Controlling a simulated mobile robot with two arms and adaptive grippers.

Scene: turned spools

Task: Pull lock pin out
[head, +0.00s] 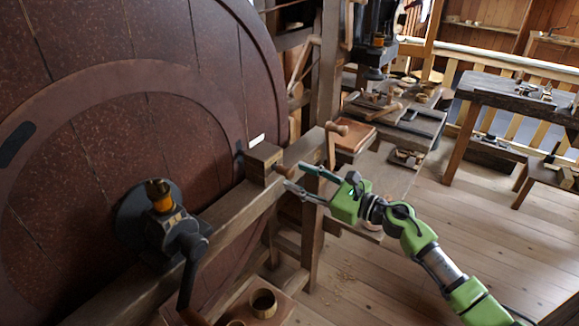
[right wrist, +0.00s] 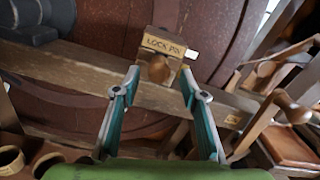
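The lock pin's round wooden knob (right wrist: 158,70) sticks out of a small wooden block (right wrist: 171,46) with a plate reading "LOCK PIN". In the head view the block (head: 264,160) sits on a wooden beam against the big wheel, and the pin knob (head: 284,171) points toward my right gripper (head: 295,174). My right gripper (right wrist: 160,72) is open, with one fingertip to each side of the knob in the right wrist view. A gap shows on both sides; I cannot tell how far the tips reach along the knob. My left gripper is not in view.
The large dark red wheel (head: 60,60) fills the left. A crank handle (head: 188,255) and hub stand on the beam (head: 215,228). Another wooden knob (head: 337,129) is near the post. Wooden cups (head: 263,303) are below.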

